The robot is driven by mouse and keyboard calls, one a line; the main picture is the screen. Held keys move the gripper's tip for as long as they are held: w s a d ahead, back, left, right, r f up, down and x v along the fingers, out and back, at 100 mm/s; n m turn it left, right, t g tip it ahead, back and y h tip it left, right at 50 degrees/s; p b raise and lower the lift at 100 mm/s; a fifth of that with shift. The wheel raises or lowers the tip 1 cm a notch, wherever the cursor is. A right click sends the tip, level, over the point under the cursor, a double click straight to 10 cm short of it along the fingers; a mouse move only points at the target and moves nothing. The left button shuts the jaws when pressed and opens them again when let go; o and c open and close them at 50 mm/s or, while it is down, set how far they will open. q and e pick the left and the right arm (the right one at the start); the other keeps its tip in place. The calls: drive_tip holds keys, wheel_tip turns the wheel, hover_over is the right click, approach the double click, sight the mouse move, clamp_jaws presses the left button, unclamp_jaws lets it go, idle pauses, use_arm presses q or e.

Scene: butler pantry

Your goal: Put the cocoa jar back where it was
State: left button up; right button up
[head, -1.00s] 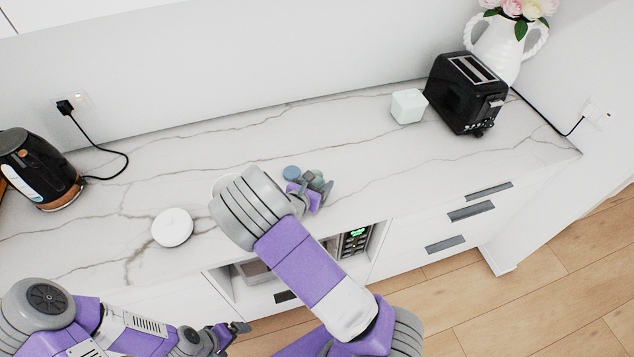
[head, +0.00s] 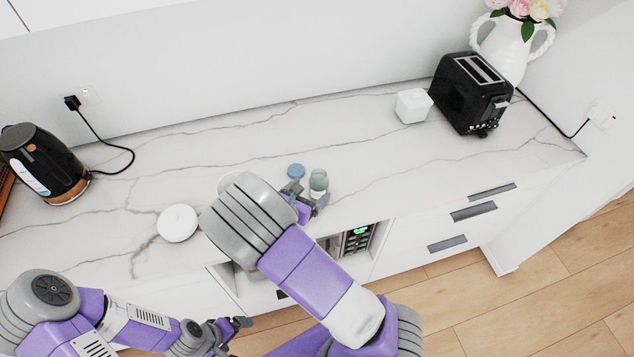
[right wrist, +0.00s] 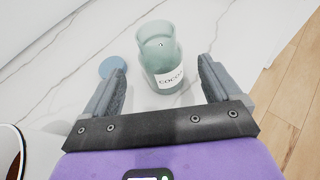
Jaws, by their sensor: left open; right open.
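The cocoa jar (head: 318,181) is pale green glass and stands upright on the marble counter near its front edge. The right wrist view shows the jar (right wrist: 160,50) with a white label reading "COCO". A flat blue disc, perhaps a lid (head: 296,171), lies beside it to the left; it also shows in the right wrist view (right wrist: 112,66). My right gripper (head: 306,197) is open and empty on the front side of the jar, its fingers (right wrist: 162,80) spread to either side of the jar's near side, apart from it. My left gripper (head: 238,334) is open and empty, low in front of the counter.
A white round item (head: 177,222) lies left of my right arm. A white cube (head: 413,105), black toaster (head: 468,95) and kettle (head: 42,165) stand further off. The counter behind the jar is clear.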

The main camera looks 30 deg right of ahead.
drive_tip(key=v, duration=0.4)
idle(0.5)
